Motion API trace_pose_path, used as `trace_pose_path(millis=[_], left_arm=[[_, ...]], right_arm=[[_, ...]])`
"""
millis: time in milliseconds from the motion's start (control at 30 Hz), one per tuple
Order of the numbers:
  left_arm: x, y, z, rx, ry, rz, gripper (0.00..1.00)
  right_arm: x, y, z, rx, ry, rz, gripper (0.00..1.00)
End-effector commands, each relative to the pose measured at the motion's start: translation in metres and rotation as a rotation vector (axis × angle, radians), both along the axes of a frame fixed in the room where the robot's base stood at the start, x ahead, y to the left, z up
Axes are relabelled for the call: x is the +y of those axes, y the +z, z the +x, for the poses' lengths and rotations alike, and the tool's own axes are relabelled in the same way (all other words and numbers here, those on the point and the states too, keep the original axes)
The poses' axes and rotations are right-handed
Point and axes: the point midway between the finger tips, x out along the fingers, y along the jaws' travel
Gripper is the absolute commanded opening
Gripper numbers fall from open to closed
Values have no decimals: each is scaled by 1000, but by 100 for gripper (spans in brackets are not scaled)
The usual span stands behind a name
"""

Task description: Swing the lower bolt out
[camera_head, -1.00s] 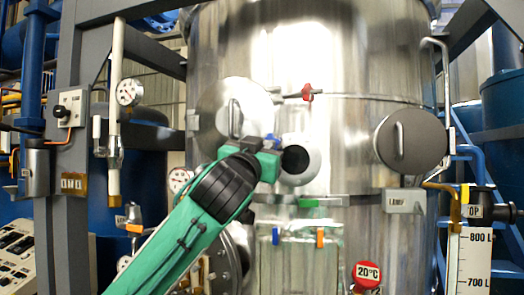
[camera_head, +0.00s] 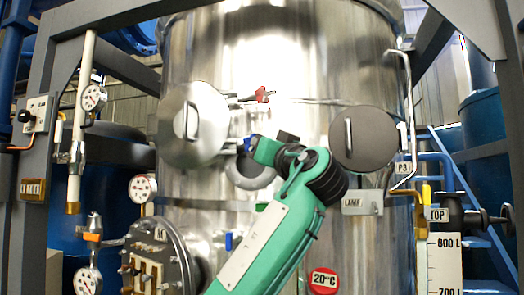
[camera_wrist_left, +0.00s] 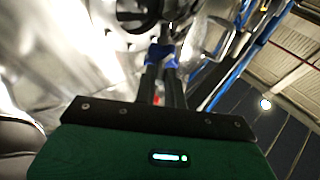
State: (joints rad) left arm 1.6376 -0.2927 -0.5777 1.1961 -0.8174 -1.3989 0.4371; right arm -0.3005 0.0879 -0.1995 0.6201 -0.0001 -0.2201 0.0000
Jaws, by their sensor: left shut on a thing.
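My left arm reaches up from below in the head view, and its gripper (camera_head: 250,145) is at the front of the steel vessel, beside a round port (camera_head: 250,174). The left wrist view shows two dark fingers (camera_wrist_left: 163,85) close together, with blue parts (camera_wrist_left: 160,51) at their tips. The gripper is shut on a small piece there, apparently the lower bolt; the fingers mostly hide it and its tilt is unclear. A dark round fitting (camera_wrist_left: 148,12) lies just beyond the fingertips. The right gripper is not in view.
A round lid with a handle (camera_head: 193,124) is left of the gripper, and a darker one (camera_head: 364,139) is at right. A red-handled fitting (camera_head: 262,96) sits above. A bolted flange (camera_head: 160,258), gauges and a pipe stand at left. A level scale (camera_head: 443,265) stands at lower right.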

Motion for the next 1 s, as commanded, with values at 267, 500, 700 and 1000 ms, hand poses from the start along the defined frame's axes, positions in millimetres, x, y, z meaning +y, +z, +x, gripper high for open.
trace_pose_path(millis=[267, 500, 700, 1000], left_arm=[[-9, 1, 7, 1, 148, 2, 0], [-12, 1, 10, -1, 205, 1, 0], [-12, 0, 11, -2, 218, 0, 0], [-12, 1, 11, -2, 217, 0, 17]], right_arm=[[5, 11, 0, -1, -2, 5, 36], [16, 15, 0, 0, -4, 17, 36], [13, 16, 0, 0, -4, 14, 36], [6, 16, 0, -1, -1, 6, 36]])
